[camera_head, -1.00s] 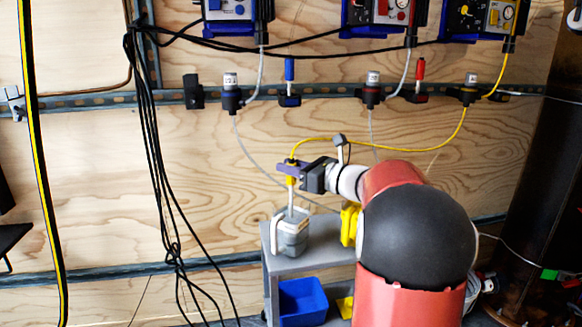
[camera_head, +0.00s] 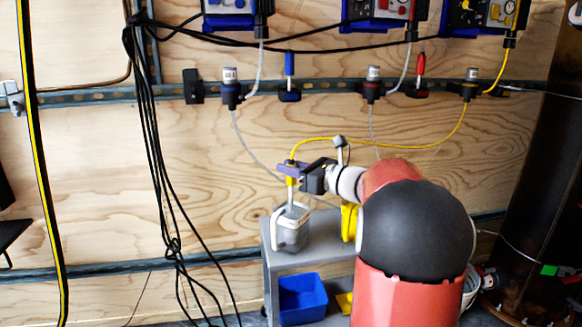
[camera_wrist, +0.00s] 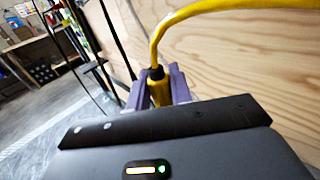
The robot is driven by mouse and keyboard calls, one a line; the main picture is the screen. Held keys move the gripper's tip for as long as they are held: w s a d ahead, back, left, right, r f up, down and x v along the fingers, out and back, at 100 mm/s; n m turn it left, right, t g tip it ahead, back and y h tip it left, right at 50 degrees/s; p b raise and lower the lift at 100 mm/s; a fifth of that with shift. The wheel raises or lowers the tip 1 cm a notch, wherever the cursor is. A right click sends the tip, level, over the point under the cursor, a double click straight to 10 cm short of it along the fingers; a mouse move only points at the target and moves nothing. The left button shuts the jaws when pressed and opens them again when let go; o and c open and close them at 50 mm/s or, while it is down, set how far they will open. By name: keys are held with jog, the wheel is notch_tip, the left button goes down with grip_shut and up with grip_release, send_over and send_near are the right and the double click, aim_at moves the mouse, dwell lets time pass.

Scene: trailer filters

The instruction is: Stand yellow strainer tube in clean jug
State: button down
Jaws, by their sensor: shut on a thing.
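My gripper (camera_head: 292,171) is shut on the yellow strainer tube (camera_head: 291,183), whose yellow hose (camera_head: 375,145) runs up to the right-hand unit on the wall. The tube hangs upright over the jug (camera_head: 290,229), a grey-white translucent jug with a white handle on the grey stand. The tube's pale lower part reaches down to the jug's mouth; I cannot tell how far inside it is. In the wrist view the yellow tube (camera_wrist: 160,92) sits between the purple fingers (camera_wrist: 179,85), and its lower end is hidden by the gripper body.
The grey stand (camera_head: 325,240) has a blue bin (camera_head: 302,299) on its lower level. A yellow object (camera_head: 349,222) is beside my arm at the stand's right. Black cables (camera_head: 160,160) hang at the left. A plywood wall (camera_head: 220,190) is close behind.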

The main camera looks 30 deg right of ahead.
jog(key=c, duration=1.2)
grip_release()
jog(key=shift+o, duration=0.2)
jog(key=p+v, duration=0.1)
jog(key=v, duration=0.6)
jog(key=shift+s+d, duration=0.2)
jog(key=shift+s, duration=0.15)
